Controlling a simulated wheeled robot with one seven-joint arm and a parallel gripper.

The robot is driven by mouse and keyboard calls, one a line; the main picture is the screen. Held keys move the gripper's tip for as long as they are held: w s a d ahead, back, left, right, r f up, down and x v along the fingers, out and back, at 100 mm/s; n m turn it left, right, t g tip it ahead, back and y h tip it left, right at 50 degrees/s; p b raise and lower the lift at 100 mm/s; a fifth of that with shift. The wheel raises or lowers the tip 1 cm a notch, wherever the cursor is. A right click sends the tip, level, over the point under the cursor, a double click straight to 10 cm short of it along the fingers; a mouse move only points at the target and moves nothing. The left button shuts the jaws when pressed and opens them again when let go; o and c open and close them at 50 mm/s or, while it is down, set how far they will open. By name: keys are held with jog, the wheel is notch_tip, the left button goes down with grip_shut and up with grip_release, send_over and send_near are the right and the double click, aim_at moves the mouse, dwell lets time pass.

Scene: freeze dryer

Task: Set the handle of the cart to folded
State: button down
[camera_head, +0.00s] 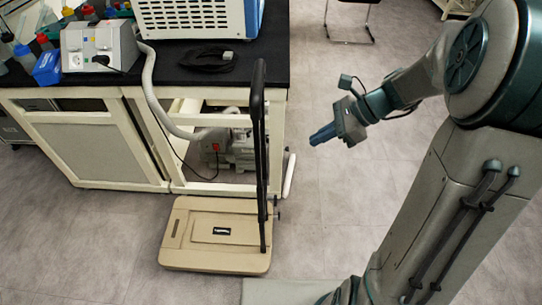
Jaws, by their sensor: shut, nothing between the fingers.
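The cart (185,254) is a low beige platform on the floor, in front of the lab bench. Its black handle (258,150) stands upright from the right side of the platform and rises above the bench top's height in the picture. My gripper (316,139) has blue fingers, is shut and empty, and hangs in the air to the right of the handle, clear of it. The handle is seen nearly edge-on, so its full width is hard to tell.
The lab bench (300,67) with a black top stands behind the cart. A pump (235,150) sits beneath. The floor (350,195) right of the cart is clear.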

jog(key=shift+a, duration=0.2)
jog(key=a+r+b+x, duration=0.2)
jog(key=x, duration=1)
jog(key=shift+a+f, duration=0.25)
jog(key=shift+a, duration=0.3)
